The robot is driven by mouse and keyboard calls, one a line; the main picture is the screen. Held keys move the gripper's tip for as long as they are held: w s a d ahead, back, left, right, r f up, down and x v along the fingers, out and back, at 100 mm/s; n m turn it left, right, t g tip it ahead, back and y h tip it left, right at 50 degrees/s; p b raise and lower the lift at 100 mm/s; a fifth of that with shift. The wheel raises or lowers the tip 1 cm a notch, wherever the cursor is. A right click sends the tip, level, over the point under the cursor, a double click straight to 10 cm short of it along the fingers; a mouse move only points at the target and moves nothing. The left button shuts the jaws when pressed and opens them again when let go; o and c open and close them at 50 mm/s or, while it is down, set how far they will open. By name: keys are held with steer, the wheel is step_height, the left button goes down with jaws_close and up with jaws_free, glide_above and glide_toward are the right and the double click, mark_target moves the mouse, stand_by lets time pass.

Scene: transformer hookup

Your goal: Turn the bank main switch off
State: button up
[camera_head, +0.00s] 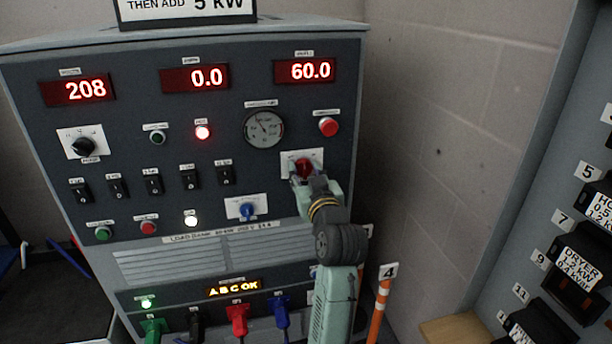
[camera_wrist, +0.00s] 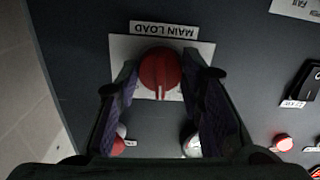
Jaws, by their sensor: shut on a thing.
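The main load switch is a red rotary knob (camera_head: 304,167) on a white plate at the right of the load bank panel. In the wrist view the knob (camera_wrist: 158,70) sits beside an upside-down "MAIN LOAD" label (camera_wrist: 164,31). My gripper (camera_head: 305,180) is at the knob. In the wrist view its two dark fingers (camera_wrist: 163,86) stand on either side of the knob, shut on it. In the head view the gripper hides the lower part of the plate.
A red button (camera_head: 328,127) and a round gauge (camera_head: 264,129) lie above the knob. A blue knob (camera_head: 247,211) and several black rocker switches (camera_head: 190,179) are to its left. Displays read 208, 0.0 and 60.0 (camera_head: 305,71). A block wall (camera_head: 450,130) stands at right.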

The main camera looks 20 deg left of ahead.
steer(key=n+b, duration=0.1)
steer(key=n, duration=0.2)
steer(key=shift+f+n, duration=0.1)
steer(key=shift+n, duration=0.3)
steer(key=shift+n+b, duration=1)
steer(key=shift+n, duration=1)
steer(key=o, duration=1.2)
steer(key=v, duration=1.2)
